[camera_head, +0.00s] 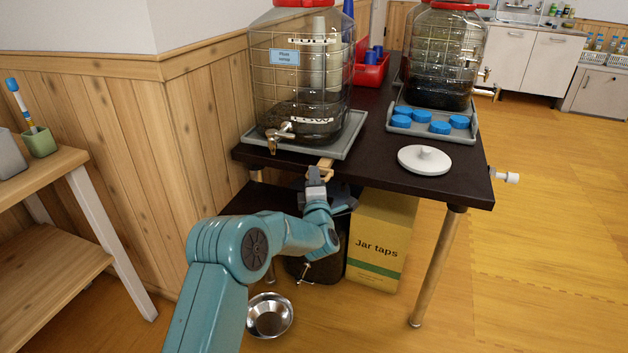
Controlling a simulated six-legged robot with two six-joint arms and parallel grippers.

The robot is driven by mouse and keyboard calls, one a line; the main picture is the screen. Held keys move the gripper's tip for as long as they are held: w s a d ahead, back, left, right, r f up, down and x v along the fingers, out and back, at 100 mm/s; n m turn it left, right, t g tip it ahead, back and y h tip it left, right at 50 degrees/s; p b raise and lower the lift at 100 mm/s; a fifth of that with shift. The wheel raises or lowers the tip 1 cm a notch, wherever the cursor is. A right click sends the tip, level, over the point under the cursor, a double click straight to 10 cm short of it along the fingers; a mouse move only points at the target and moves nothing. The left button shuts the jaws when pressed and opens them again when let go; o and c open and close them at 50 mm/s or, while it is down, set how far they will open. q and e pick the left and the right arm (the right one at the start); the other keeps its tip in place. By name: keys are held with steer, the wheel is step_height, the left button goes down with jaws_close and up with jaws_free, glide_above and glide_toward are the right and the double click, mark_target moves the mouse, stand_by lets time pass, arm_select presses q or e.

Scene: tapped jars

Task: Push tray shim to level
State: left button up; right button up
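A large clear jar (297,75) with a blue label, a red lid and a metal tap (278,136) stands on a grey tray (346,143) at the near left of the dark table. A small light wooden shim (326,163) shows at the tray's front edge, near the table edge. My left gripper (319,174) is at the shim's near end, close to or touching it. Its fingers are small and partly hidden by its own body, so I cannot tell whether they are open or shut. My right gripper is not in view.
A white round lid (424,160) lies on the table to the right. Behind it a grey tray (398,126) holds blue caps and a second jar (441,60). Below are a yellow box (378,240) and a steel bowl (270,317). Wood panelling (205,115) closes the left.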

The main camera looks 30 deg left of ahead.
arm_select(q)
steer(key=o, duration=0.3)
steer(key=shift+r, duration=0.5)
steer(key=shift+w, duration=0.1)
steer(key=shift+d+f, duration=0.1)
steer(key=shift+f, duration=0.05)
steer(key=shift+d+f, duration=0.1)
steer(key=shift+f, duration=0.1)
steer(key=p+v, duration=0.1)
steer(key=v, duration=1.5)
steer(key=shift+s, duration=0.25)
